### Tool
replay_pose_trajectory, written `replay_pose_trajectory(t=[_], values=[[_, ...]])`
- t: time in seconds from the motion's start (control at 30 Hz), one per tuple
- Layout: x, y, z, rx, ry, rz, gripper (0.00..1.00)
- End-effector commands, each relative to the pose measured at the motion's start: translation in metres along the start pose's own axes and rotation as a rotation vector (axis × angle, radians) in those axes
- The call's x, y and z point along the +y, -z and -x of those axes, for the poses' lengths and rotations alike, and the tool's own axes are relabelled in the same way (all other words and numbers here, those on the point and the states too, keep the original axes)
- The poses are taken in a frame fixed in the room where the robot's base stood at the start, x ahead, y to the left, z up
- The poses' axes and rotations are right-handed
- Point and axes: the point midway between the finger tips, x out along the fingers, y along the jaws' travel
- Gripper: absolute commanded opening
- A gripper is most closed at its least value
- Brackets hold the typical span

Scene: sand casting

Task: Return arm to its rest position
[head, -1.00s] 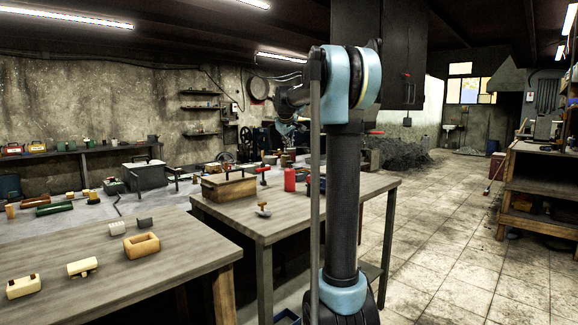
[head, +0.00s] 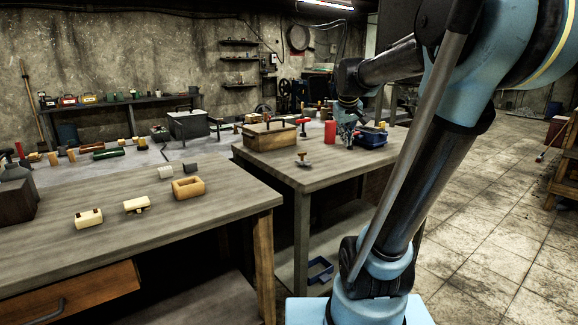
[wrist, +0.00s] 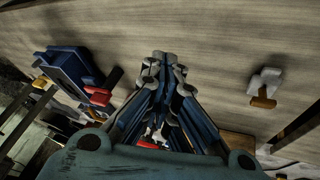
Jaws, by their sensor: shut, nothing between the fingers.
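My gripper (wrist: 163,62) is shut and empty in the wrist view, its two fingertips together above a grey wooden tabletop. In the head view, my arm reaches over the far workbench (head: 310,178), and my gripper (head: 347,140) hangs there small and partly lost against the background. A blue tray (head: 371,137) sits just to the right of it on that bench; in the wrist view a blue object (wrist: 75,65) lies left of the fingers, apart from them.
The far bench also holds a wooden box (head: 270,134), a red cylinder (head: 331,133) and a small wooden-handled tool (head: 303,159). The near bench (head: 110,240) carries several wooden pieces. Tiled floor (head: 475,210) is open at right.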

Motion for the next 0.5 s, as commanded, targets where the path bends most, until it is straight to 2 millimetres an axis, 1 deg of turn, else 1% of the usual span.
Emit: replay_pose_trajectory(t=[0.03, 0.07, 0.1, 0.17, 0.2, 0.27, 0.3, 0.37, 0.4, 0.47, 0.5], values=[[-0.007, -0.023, -0.002, -0.016, 0.01, -0.017, 0.0], [-0.011, -0.036, -0.003, -0.025, 0.017, -0.029, 0.0], [-0.017, -0.053, -0.004, -0.04, 0.025, -0.042, 0.0], [-0.026, -0.078, -0.007, -0.059, 0.037, -0.063, 0.0], [-0.032, -0.095, -0.009, -0.073, 0.046, -0.078, 0.0], [-0.041, -0.121, -0.013, -0.094, 0.058, -0.098, 0.0], [-0.047, -0.137, -0.016, -0.107, 0.065, -0.112, 0.0], [-0.057, -0.163, -0.021, -0.129, 0.078, -0.133, 0.0], [-0.063, -0.179, -0.024, -0.141, 0.086, -0.146, 0.0], [-0.073, -0.204, -0.03, -0.163, 0.098, -0.166, 0.0], [-0.08, -0.22, -0.034, -0.176, 0.105, -0.179, 0.0]])
